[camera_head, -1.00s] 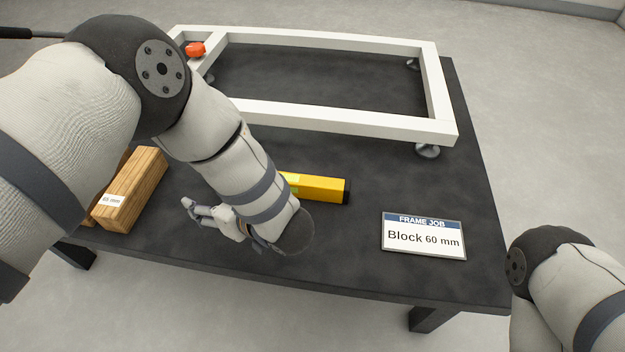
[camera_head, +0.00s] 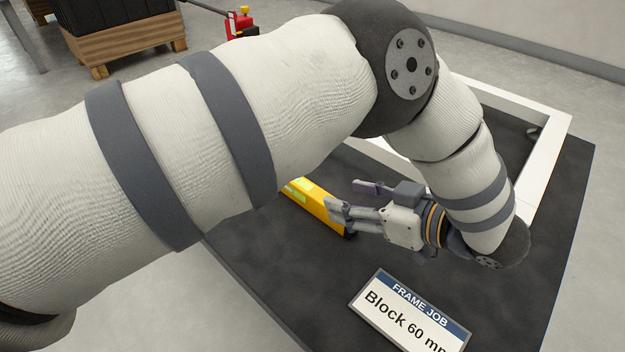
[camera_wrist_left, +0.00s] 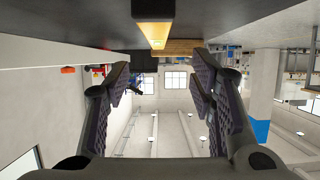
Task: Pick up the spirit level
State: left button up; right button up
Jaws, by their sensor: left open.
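The yellow spirit level (camera_head: 316,208) lies on the dark table, partly hidden by my left arm. Its dark near end shows just beside my left gripper's fingers. My left gripper (camera_head: 350,201) is open and empty, close to the right end of the level, with its fingers pointing left. In the left wrist view the open fingers (camera_wrist_left: 152,92) frame empty space, and the yellow level (camera_wrist_left: 155,34) shows end-on at the top, outside the gap. My right gripper is not in view.
A sign reading "Block 60 mm" (camera_head: 412,318) lies on the table in front of my gripper.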

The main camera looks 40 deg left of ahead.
pick_arm(q)
send_near(302, 182)
jog(key=shift+s+a+f+b, duration=0.15)
jog(key=shift+a+f+b, duration=0.1)
jog(key=shift+a, duration=0.25)
jog(key=shift+s+a+f+b, duration=0.1)
jog(key=shift+a+f+b, duration=0.15)
jog(key=shift+a, duration=0.3)
jog(key=x, duration=0.2)
jog(key=b+x, duration=0.1)
jog(key=x, duration=0.2)
jog(key=shift+w+a+f+b, duration=0.2)
jog(key=shift+w+a+b, duration=0.05)
jog(key=shift+w+b, duration=0.05)
jog(key=shift+r, duration=0.15)
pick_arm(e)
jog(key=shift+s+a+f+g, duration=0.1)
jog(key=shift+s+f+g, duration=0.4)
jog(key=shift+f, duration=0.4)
pick_arm(q)
grip_shut()
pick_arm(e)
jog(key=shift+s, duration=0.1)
